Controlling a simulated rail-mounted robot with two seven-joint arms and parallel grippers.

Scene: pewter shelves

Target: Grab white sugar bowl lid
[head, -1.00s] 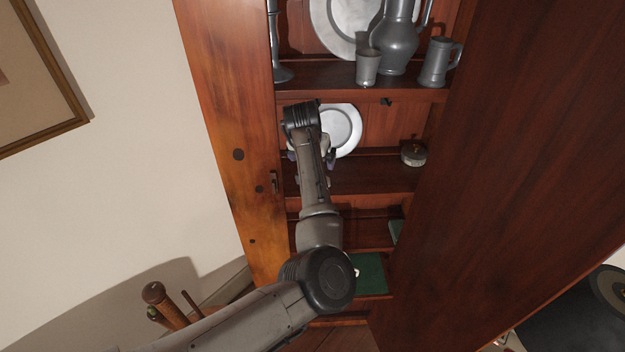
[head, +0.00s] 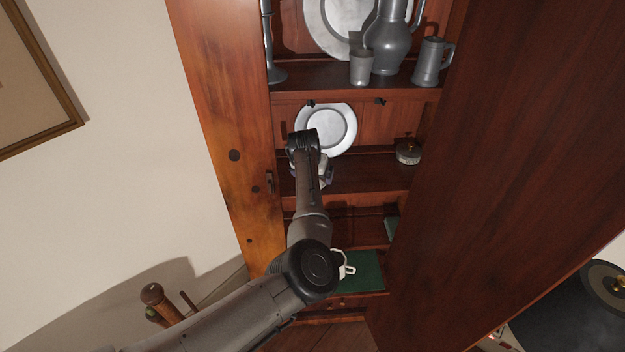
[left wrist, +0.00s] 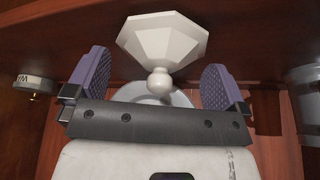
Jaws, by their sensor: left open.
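The white sugar bowl lid (left wrist: 165,38) is faceted, with a round knob, and shows in the left wrist view. Its knob points down in the picture, toward my gripper. My left gripper (left wrist: 156,68) is open, with one purple finger pad on each side of the knob and visible space between pads and lid. In the head view my left gripper (head: 316,174) is at the middle shelf, in front of a pewter plate, and my wrist hides most of it. I cannot make out the lid clearly there.
The pewter plate (head: 340,118) leans at the back of the middle shelf. A small round box (head: 408,153) stands to its right. A cup (head: 361,68), jug (head: 388,42) and tankard (head: 431,60) stand above. A white handled piece (head: 347,268) shows lower down. A large wooden panel (head: 510,150) bounds the right.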

